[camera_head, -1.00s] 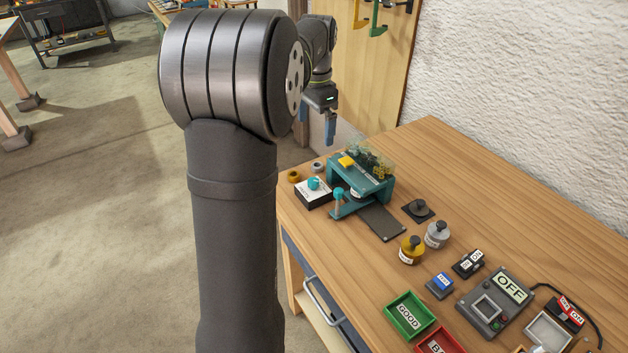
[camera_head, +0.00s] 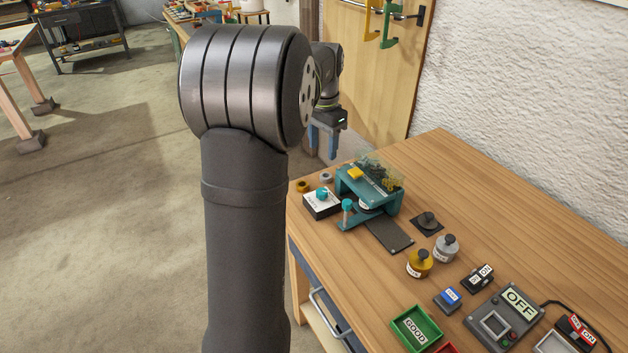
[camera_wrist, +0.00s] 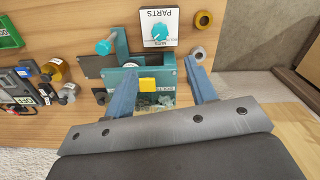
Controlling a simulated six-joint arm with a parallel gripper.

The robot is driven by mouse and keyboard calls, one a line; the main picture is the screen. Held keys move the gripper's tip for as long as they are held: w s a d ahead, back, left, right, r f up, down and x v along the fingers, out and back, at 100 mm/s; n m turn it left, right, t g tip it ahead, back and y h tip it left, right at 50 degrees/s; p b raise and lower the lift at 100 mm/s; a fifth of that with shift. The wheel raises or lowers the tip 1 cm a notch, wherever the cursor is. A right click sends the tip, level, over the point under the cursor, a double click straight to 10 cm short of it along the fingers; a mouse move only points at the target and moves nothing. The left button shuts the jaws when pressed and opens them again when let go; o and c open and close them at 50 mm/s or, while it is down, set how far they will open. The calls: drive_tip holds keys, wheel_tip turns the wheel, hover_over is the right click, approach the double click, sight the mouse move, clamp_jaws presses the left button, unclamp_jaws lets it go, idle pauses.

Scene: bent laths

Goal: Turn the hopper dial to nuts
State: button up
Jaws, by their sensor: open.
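The hopper dial is a teal knob (camera_head: 322,194) on a white-topped box (camera_head: 319,206) at the bench's left end. In the wrist view the knob (camera_wrist: 158,33) sits on the box face (camera_wrist: 170,41), which is marked PARTS upside down. Smaller lettering and the knob's setting are too small to read. The teal hopper machine (camera_head: 352,186), with a yellow block (camera_head: 355,174) and a clear bin, stands right beside the box. My gripper (camera_head: 322,155) is open and empty, above and behind the dial. In the wrist view its fingers (camera_wrist: 160,68) straddle part of the machine, with the dial beyond them.
Two small rings (camera_head: 303,186) lie behind the box. A teal-topped post (camera_head: 347,206) stands close to the dial on its right.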

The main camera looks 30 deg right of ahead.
sight(322, 191)
wheel_tip(322, 191, down, 15)
drive_tip(key=shift+r, duration=0.2)
drive_tip(key=c, duration=1)
